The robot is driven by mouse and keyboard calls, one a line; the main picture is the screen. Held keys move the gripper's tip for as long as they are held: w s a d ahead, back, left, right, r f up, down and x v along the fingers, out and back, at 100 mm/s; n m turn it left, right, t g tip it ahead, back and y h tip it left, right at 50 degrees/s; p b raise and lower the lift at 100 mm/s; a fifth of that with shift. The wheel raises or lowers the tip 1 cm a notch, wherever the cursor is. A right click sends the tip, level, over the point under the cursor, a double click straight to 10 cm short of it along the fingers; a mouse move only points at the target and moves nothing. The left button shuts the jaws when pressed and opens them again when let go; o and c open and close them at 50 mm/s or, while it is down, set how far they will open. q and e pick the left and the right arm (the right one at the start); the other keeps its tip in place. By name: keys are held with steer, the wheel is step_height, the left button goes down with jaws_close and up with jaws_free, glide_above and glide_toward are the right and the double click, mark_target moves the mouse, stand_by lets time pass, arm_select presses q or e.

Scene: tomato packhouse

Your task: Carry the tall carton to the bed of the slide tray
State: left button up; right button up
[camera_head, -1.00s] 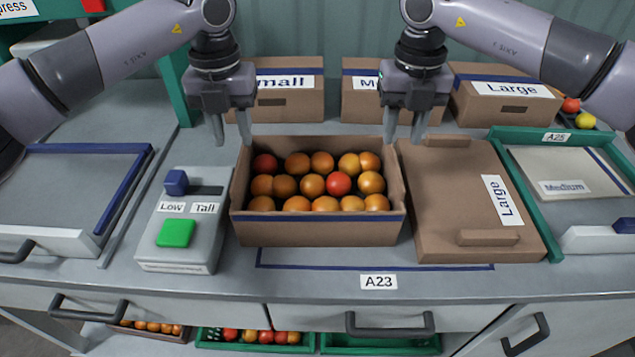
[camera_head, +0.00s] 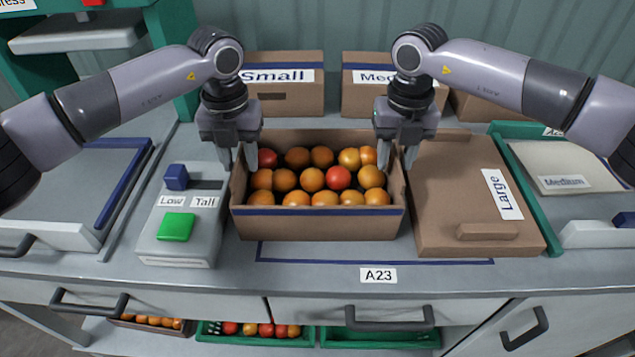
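The tall open carton (camera_head: 320,226), brown with a blue stripe and filled with orange and red tomatoes, stands on the worktop behind the A23 label. My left gripper (camera_head: 238,162) is open, its fingers on either side of the carton's left wall. My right gripper (camera_head: 397,162) is open, astride the right wall in the same way. Contact with the walls cannot be made out. A grey bed with a blue edge (camera_head: 65,180) and a white handled front lies at the far left; it looks like the slide tray. My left arm hides part of it.
A control box (camera_head: 180,249) with a blue slider and green button stands between the grey bed and the carton. A flat Large carton (camera_head: 450,195) lies close on the right. A green-framed tray (camera_head: 548,240) is beyond it. Small (camera_head: 285,103) and Medium (camera_head: 362,105) boxes stand behind.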

arm_select(q)
jaws_close()
arm_select(e)
jaws_close()
arm_select(q)
steer(key=shift+r, duration=0.15)
arm_select(e)
steer(key=shift+r, duration=0.1)
stand_by(0.9)
